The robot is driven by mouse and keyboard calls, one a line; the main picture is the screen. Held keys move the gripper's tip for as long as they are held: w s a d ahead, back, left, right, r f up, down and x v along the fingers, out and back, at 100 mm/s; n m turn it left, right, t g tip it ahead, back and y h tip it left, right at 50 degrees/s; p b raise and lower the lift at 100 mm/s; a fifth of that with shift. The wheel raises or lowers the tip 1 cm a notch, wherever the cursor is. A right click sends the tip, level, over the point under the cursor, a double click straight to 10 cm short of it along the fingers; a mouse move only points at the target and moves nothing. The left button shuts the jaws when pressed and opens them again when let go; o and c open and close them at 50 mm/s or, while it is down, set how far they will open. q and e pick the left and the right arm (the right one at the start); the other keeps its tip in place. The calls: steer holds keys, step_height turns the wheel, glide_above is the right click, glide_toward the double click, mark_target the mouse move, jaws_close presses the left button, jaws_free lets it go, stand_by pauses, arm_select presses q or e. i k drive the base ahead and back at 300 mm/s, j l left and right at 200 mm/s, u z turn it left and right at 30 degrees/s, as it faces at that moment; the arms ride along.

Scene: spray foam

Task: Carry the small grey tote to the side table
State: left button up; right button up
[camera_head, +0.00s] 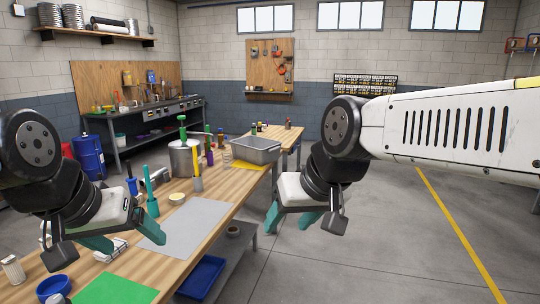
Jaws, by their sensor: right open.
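The small grey tote (257,150) sits on the far part of the long wooden workbench (212,216), by a yellow sheet (246,165). It stands upright; its inside is mostly hidden. A second wooden-topped table (284,134) stands just behind it; I cannot tell whether this is the side table. My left gripper (124,236) is over the near left part of the workbench, with its teal fingers apart and nothing between them. My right gripper (292,219) is off the bench's right edge, in front of the tote and apart from it, open and empty.
A metal pot (184,157), bottles and upright tools crowd the bench left of the tote. A grey mat (185,226), green mat (115,289) and blue bowl (53,287) lie nearer. A blue tray (201,277) is on the lower shelf. The floor at right is clear.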

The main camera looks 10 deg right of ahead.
mark_target(251, 148)
steer(key=z, duration=0.35)
steer(key=i+l+z, duration=0.3)
steer(key=i, duration=0.5)
steer(key=i+l+z, duration=0.2)
steer(key=i, duration=0.4)
steer(key=i+l+z, duration=0.15)
steer(key=i, duration=0.5)
steer(key=i+l+u, duration=0.2)
steer(key=i, duration=0.95)
steer(key=i+u, duration=0.3)
steer(key=u, duration=0.15)
steer(key=i+u, duration=0.3)
steer(key=u, duration=0.15)
steer(key=i+u, duration=0.15)
steer(key=u, duration=0.3)
steer(key=i+u, duration=0.15)
steer(key=u, duration=0.25)
steer(key=i+u, duration=0.15)
steer(key=u, duration=0.3)
steer(key=i+l+u, duration=0.15)
steer(key=u, duration=0.25)
steer(key=i+l+u, duration=0.1)
steer(key=u, duration=0.35)
